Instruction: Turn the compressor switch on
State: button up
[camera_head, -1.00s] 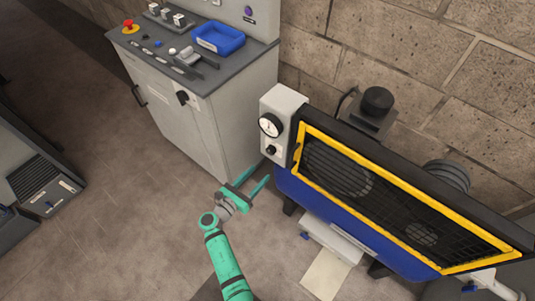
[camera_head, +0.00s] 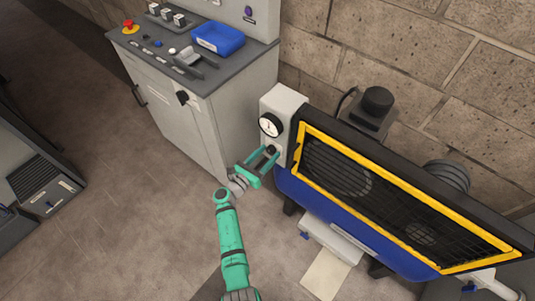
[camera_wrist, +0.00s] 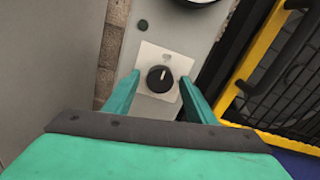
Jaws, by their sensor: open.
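The compressor (camera_head: 385,225) has a blue tank and a yellow-framed mesh guard and stands by the block wall. A grey control box (camera_head: 286,103) with a round gauge (camera_head: 270,125) is on its left end. Below the gauge is the compressor switch, a round black knob on a pale square plate, seen in the wrist view (camera_wrist: 160,79). A white mark on the knob points roughly up in that view. My gripper (camera_head: 267,156) is open, its green fingers (camera_wrist: 159,90) on either side of the knob. I cannot tell whether they touch it.
A grey control cabinet (camera_head: 225,115) stands close on the left, with a blue tray (camera_head: 218,38) and a red emergency button (camera_head: 130,27) on top. The yellow guard frame (camera_wrist: 255,60) is close on the right. The floor (camera_head: 120,220) in front is clear.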

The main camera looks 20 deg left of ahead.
jog(key=shift+w, duration=0.2)
jog(key=shift+c, duration=0.2)
jog(key=c, duration=1)
